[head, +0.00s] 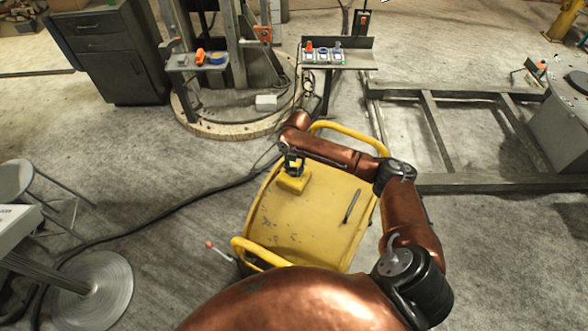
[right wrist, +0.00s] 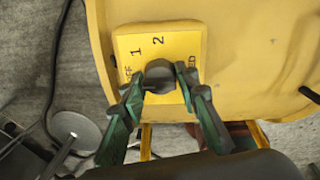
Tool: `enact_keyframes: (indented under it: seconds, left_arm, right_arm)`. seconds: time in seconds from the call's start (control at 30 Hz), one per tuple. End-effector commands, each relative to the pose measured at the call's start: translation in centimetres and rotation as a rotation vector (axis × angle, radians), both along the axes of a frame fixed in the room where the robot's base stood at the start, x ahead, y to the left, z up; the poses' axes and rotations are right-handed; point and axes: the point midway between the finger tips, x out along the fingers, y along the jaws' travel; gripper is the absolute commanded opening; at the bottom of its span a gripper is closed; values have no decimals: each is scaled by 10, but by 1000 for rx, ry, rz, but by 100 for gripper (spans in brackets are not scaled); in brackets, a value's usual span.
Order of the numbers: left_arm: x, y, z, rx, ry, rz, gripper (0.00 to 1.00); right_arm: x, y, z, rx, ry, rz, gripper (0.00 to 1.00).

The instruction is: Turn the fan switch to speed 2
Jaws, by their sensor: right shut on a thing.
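The yellow fan (head: 320,225), a drum with yellow tube handles, stands on the floor in the middle of the head view. Its raised yellow switch plate (head: 293,183) also shows in the right wrist view (right wrist: 125,45), with the marks 1 and 2 readable and other lettering partly hidden by the fingers. The dark round switch knob (right wrist: 160,72) sits on this plate below the marks. My right gripper (head: 292,164) is at the plate, its green-black fingers on either side of the knob and shut on it. Which mark the knob points to I cannot tell. My left gripper is not in view.
A dark cable (head: 160,213) runs across the floor left of the fan. A round column base (head: 200,125) and a small shelf (head: 350,60) stand behind it. A metal frame (head: 435,130) lies right. A stool (head: 20,180) stands left.

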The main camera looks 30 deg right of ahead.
Motion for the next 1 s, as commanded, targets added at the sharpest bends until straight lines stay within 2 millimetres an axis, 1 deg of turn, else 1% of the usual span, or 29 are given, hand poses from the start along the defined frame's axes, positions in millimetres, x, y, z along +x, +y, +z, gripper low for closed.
enact_keyframes:
  seconds: [0.03, 0.2, 0.47, 0.67, 1.0]
  left_arm:
    - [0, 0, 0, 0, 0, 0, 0]
    - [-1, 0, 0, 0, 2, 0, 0]
    - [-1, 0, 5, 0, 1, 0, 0]
    - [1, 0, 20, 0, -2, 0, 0]
    - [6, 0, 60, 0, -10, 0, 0]
  right_arm:
    - [0, -1, 0, -1, 1, -1, 16]
    - [0, -1, 0, -1, 2, -1, 4]
    - [-1, -1, 1, -1, 2, -29, 4]
    - [-1, 0, 3, 0, 4, -120, 4]
    - [-1, 0, 5, 0, 2, -414, 4]
